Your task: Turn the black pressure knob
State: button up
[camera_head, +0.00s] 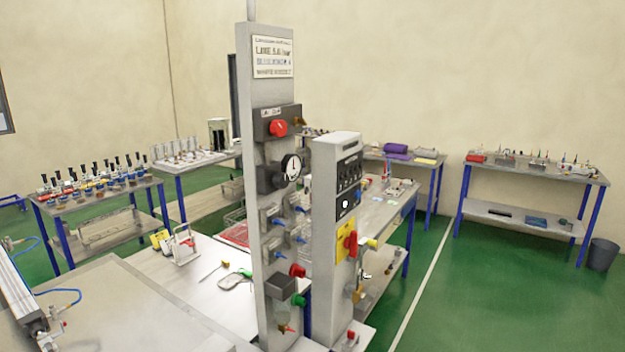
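A tall grey panel (256,85) stands in the middle of the view. Midway up it is a dark regulator block (266,179) with a round black-rimmed part (291,167) facing right. That part has white markings and looks like a gauge. I cannot make out the black pressure knob as a separate piece or tell how it is turned. A red knob (278,128) sits on a dark box above the regulator. My gripper is not in view.
A shorter grey post (339,150) with a dark control plate and a red handle (350,243) stands close at the right. A white bench (170,270) lies at the left, with a cylinder and blue hose (60,292). Green floor (445,300) is clear at the right.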

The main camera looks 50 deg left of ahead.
aim_at(280, 180)
jog(key=i, duration=1.85)
jog(key=z, duration=0.7)
jog(key=k, duration=0.15)
jog(key=u, duration=3.4)
